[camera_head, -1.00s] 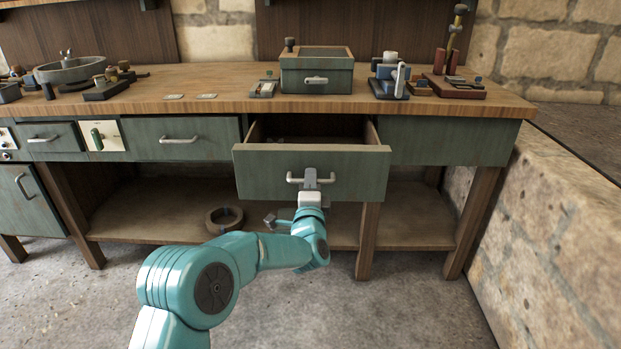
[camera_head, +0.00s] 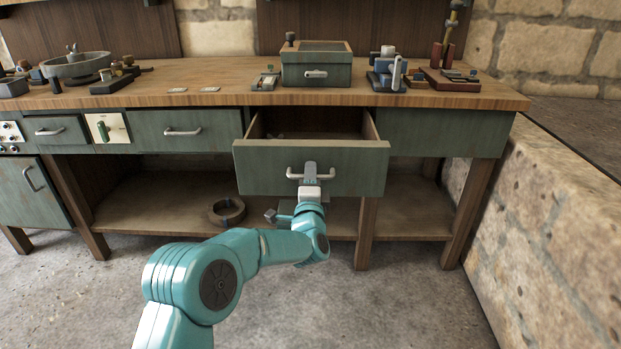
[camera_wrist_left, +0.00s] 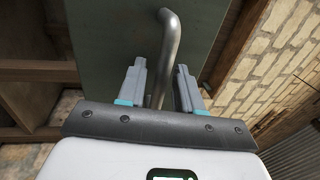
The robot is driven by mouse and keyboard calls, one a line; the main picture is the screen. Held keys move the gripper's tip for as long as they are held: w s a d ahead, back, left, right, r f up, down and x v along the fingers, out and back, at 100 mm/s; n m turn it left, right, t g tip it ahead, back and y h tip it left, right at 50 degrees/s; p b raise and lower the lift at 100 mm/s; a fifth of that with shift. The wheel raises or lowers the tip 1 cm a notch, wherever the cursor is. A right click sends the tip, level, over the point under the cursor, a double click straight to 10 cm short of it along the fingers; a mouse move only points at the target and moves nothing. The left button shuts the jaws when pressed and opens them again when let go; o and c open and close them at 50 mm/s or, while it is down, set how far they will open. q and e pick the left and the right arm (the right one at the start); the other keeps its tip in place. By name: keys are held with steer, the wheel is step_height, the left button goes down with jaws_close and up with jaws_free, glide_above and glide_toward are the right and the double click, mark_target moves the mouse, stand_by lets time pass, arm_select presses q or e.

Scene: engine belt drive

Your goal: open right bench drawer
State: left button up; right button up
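The right bench drawer (camera_head: 330,172) is green and stands pulled well out from the bench, its inside partly showing behind the front. Its pale bar handle (camera_head: 322,176) is at the middle of the front. My left gripper (camera_head: 310,172) is at this handle. In the left wrist view the handle (camera_wrist_left: 168,45) runs between the two grey fingers of the left gripper (camera_wrist_left: 161,82), which are closed in on either side of it; thin gaps seem to show beside the bar. My right gripper is not in view.
The wooden bench top (camera_head: 220,95) carries a green box (camera_head: 316,72) and several tools. A shut drawer (camera_head: 185,130) is to the left. A dark ring (camera_head: 227,211) lies on the lower shelf. A stone wall (camera_head: 555,230) bounds the right side; floor before the bench is clear.

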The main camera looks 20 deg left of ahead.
arm_select(q)
steer(key=p+v, duration=0.2)
steer(key=v, duration=1.4)
steer(key=shift+s, duration=0.15)
steer(key=shift+f, duration=0.1)
